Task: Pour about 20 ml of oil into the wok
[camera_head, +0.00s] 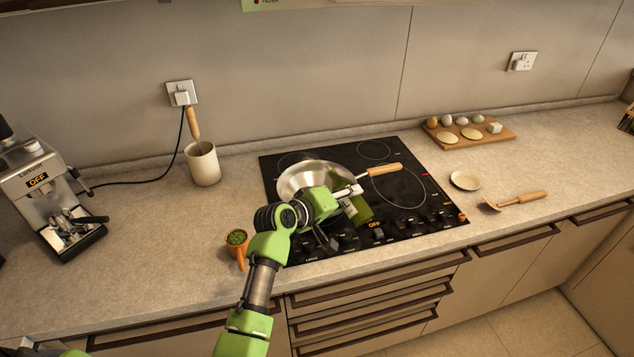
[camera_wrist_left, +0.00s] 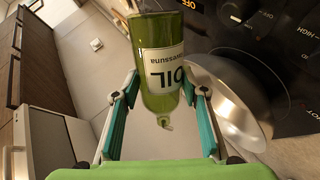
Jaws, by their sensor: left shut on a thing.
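A green glass oil bottle (camera_head: 358,209) with a white OIL label is in my left gripper (camera_head: 346,194), over the front of the cooktop. In the left wrist view the bottle (camera_wrist_left: 157,36) sits between the two teal finger pads, with its narrow spout end towards the palm. The head view shows the bottle tilted; its spout is hidden behind my gripper there. The steel wok (camera_head: 290,183) with a wooden handle stands on the cooktop, just behind and left of the gripper. It also shows right of the bottle in the left wrist view (camera_wrist_left: 235,95). I see no oil stream.
The black cooktop (camera_head: 432,211) has knobs along its front. An orange cup with green contents (camera_head: 237,240) stands left of it. A spatula (camera_head: 518,200), small plate (camera_head: 465,180) and board with eggs (camera_head: 500,136) are on the right. A utensil pot (camera_head: 203,164) and coffee machine (camera_head: 45,190) are left.

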